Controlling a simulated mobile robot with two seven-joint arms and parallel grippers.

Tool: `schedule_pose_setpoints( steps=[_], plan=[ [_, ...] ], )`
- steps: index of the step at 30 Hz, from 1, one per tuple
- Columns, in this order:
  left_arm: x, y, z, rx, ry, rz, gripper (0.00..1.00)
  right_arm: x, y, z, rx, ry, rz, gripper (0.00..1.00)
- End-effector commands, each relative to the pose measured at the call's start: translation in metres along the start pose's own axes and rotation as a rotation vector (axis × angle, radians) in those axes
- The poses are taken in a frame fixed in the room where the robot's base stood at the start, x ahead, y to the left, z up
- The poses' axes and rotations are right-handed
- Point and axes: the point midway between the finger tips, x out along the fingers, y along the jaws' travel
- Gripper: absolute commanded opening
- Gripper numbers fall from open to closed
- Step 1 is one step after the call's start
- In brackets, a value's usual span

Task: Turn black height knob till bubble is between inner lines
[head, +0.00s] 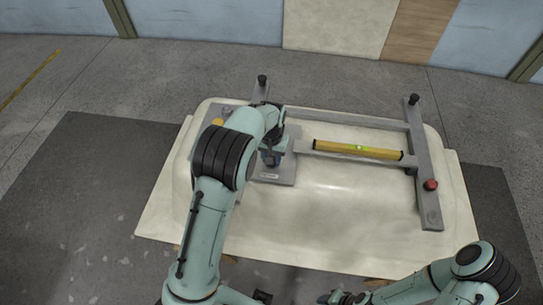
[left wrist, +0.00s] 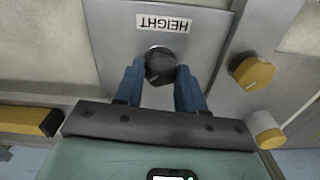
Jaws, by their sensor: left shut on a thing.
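The black height knob (left wrist: 160,66) sits on a grey metal plate, below an upside-down HEIGHT label (left wrist: 164,23) in the left wrist view. My left gripper (left wrist: 160,72) has its blue fingers on both sides of the knob and is shut on it. In the head view my left gripper (head: 271,157) is over the plate, and the knob is hidden there. A yellow spirit level (head: 330,146) lies on the frame's crossbar, with a green vial (head: 359,148) mid-length; the bubble is too small to place against the lines. My right gripper (head: 342,297) is at the bottom edge, its jaws unclear.
A grey frame (head: 425,170) with black posts and a red knob (head: 430,185) rests on the cream tub shell (head: 340,225). Two yellow knobs (left wrist: 253,72) (left wrist: 266,130) are right of the black knob in the left wrist view. The shell's front is clear.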

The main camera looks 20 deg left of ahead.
Motion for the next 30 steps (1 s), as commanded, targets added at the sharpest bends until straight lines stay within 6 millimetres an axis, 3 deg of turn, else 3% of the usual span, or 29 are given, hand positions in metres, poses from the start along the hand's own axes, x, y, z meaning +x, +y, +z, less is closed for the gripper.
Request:
schedule_pose_setpoints(
  steps=[6,15,16,18,30],
  plan=[
    [-0.0012,0.0,0.0001,-0.153,-0.002,0.0,0.09,-0.0076,-0.0044,-0.0045,-0.002,0.006,-0.002,0.48],
    [-0.0003,0.0,0.0003,-0.163,-0.002,0.0,0.09,-0.007,-0.004,-0.0041,-0.002,0.006,-0.002,0.48],
    [-0.0003,0.0,0.0003,-0.163,-0.002,0.0,0.49,-0.007,-0.004,-0.0041,-0.002,0.006,-0.002,0.48],
    [-0.0003,0.0,0.0003,-0.163,-0.002,0.0,0.64,-0.0069,-0.004,-0.0041,-0.002,0.006,-0.002,0.48],
    [-0.0097,0.0005,-0.0005,-0.162,0.001,0.001,0.64,-0.0078,-0.0044,-0.0046,-0.002,0.006,-0.002,0.48]
  ],
)
